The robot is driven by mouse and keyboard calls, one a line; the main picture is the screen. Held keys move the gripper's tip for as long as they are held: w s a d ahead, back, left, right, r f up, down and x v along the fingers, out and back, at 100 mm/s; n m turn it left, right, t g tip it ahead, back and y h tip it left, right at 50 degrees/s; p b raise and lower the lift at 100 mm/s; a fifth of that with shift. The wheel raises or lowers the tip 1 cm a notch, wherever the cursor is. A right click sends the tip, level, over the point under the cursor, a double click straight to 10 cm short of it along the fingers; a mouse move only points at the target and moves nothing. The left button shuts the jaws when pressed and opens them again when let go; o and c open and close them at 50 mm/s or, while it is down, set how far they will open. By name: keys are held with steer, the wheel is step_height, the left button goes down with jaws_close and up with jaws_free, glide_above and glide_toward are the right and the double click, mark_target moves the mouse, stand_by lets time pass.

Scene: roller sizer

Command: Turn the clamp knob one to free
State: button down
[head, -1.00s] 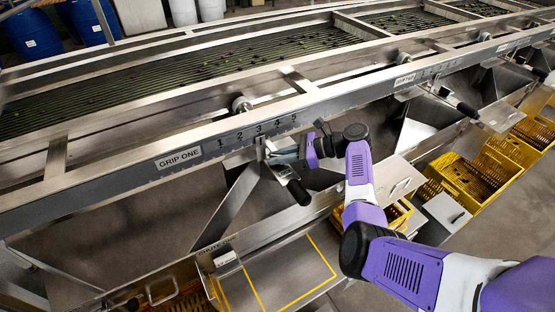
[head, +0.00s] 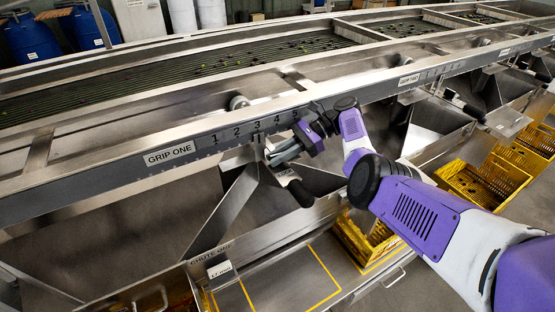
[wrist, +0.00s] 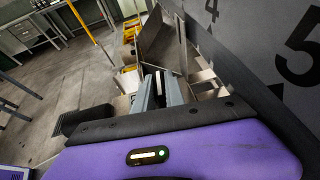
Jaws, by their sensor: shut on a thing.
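My gripper (head: 280,153) is under the scale rail at the left station, just right of the upright clamp bracket (head: 258,150). Its grey jaws are shut on clamp knob one, which they mostly hide in the head view. In the wrist view the two fingers (wrist: 161,92) point away from me, with only a narrow pale sliver between them. The knob's turn cannot be read. A chute arm with a black handle (head: 300,193) hangs just below the jaws, apart from them as far as I can see.
The CHUTE ONE tray (head: 290,283) with yellow lines lies below. Yellow crates (head: 484,180) stand at right. Sloping metal chute plates (head: 228,212) flank the clamp.

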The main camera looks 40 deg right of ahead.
steer(key=shift+f, duration=0.1)
steer(key=c, duration=1.4)
jaws_free()
steer(key=b+v, duration=0.1)
steer(key=v, duration=0.6)
steer(key=shift+d+r, duration=0.2)
steer(key=shift+d, duration=0.1)
steer(key=shift+o, duration=0.4)
steer(key=shift+s, duration=0.1)
